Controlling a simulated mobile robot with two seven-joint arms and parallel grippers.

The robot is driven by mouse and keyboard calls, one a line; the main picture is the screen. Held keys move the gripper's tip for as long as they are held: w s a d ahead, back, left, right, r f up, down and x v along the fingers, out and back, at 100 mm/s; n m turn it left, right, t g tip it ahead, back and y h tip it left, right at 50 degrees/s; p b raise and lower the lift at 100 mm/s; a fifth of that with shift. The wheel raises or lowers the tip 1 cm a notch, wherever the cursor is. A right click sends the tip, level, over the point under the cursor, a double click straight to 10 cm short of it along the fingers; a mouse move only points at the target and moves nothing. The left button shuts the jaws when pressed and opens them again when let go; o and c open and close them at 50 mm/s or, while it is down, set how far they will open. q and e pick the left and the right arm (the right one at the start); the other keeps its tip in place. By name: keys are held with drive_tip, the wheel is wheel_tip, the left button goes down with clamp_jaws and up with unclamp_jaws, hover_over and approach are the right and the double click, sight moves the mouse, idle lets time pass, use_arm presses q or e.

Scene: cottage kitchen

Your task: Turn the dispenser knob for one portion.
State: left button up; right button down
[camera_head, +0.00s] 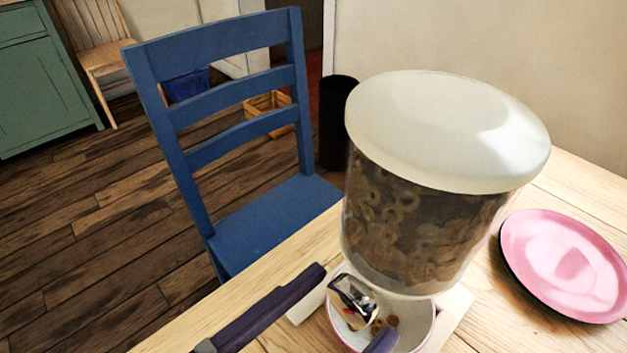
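The cereal dispenser has a clear drum (415,225) full of ring-shaped cereal under a cream lid (450,125). It stands on a pale base (458,308) on the table. Its shiny metallic knob (352,297) appears to show below the drum at the front. A white bowl with a reddish rim (434,330) sits under the drum, with a few cereal rings (385,325) in it. My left gripper (355,302) has its two dark purple fingers apart, one on each side of the knob, with visible gaps. Whether either finger touches it cannot be told. My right gripper is not in view.
A pink plate (570,262) lies on the wooden table (590,185) to the right of the dispenser. A blue chair (265,215) stands against the table's far left edge. A black bin (336,125) is behind it. Floor on the left is clear.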

use_arm(q)
drive_tip(key=shift+o, duration=0.2)
drive_tip(key=v, duration=1)
